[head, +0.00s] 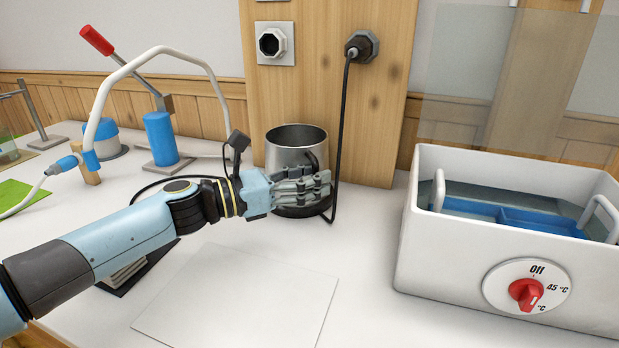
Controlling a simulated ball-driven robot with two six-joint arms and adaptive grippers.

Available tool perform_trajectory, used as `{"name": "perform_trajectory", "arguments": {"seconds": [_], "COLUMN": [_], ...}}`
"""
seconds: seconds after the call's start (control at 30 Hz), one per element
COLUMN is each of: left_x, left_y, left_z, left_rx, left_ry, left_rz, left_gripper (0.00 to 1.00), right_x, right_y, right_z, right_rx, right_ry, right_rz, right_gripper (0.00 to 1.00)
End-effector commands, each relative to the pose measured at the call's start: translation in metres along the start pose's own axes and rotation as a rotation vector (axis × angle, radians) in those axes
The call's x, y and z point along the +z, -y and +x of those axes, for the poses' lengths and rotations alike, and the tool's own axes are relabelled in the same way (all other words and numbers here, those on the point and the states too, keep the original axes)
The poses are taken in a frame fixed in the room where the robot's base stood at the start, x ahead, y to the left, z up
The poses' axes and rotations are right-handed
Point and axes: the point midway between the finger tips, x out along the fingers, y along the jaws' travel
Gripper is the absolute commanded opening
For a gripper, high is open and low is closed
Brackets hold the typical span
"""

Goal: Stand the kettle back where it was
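The kettle (286,152) is a brushed metal, open-topped vessel with a dark handle (314,159) on its near side. It looks upright at the back of the white worktop, in front of the wooden wall panel. A dark base (302,211) shows under it. My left gripper (318,186) is in front of the kettle, its fingers pointing right at the handle's height. The fingers cover the kettle's lower front and the handle's lower part, so I cannot tell if they grip it. My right gripper is not in view.
A black cable hangs from the wall socket (361,47) just right of the kettle. A white water bath (500,245) stands at the right. A blue tapping stand with a red lever (161,138) is at the left. A pale square sheet (240,300) lies on clear worktop in front.

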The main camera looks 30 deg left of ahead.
Motion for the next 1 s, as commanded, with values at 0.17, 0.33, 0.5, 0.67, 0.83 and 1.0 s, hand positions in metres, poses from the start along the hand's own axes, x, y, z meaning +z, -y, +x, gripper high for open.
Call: {"name": "perform_trajectory", "arguments": {"seconds": [0.17, 0.33, 0.5, 0.67, 0.83, 1.0], "left_x": [0.0, 0.0, 0.0, 0.0, 0.0, 0.0], "left_y": [0.0, 0.0, 0.0, 0.0, 0.0, 0.0], "left_z": [-0.004, -0.011, -0.018, -0.024, -0.031, -0.038], "left_rx": [0.0, 0.0, 0.0, 0.0, -0.001, -0.001], "left_ry": [0.001, 0.0, 0.001, 0.0, 0.0, 0.001], "left_rz": [0.002, 0.001, 0.003, 0.001, 0.002, 0.002], "left_gripper": [0.34, 0.34, 0.34, 0.34, 0.34, 0.34], "right_x": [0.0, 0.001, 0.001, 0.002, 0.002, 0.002], "right_y": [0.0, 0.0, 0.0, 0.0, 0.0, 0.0], "right_z": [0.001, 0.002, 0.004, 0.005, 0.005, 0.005], "right_rx": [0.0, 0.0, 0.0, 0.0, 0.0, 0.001], "right_ry": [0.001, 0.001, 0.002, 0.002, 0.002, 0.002], "right_rz": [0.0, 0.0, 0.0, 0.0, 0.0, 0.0], "right_gripper": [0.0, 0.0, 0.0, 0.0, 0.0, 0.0]}}
